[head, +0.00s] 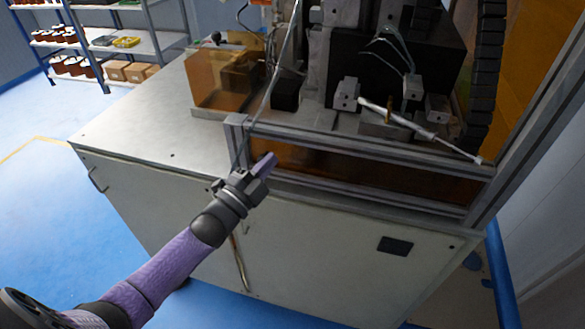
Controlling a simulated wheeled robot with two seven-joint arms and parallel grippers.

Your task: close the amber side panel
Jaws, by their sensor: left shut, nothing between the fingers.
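An amber see-through panel (212,84) stands upright on the left part of the pale worktop. It is at an angle to the machine, and a dark part with an amber face shows behind it. I cannot make out its hinge or how far it is open. My left gripper (267,163) is shut and empty. It is in front of the low metal frame (365,152), near its left corner post, and lower in the picture than the amber panel and apart from it. Whether its fingers touch the frame is unclear. My right gripper is not in view.
The coil winder (375,65) fills the worktop (135,112) behind the frame, with a thin rod (425,131) across its front. Another amber panel (545,55) stands at right. The white cabinet (330,245) is below. Shelves (125,45) stand far left; the blue floor (45,200) there is clear.

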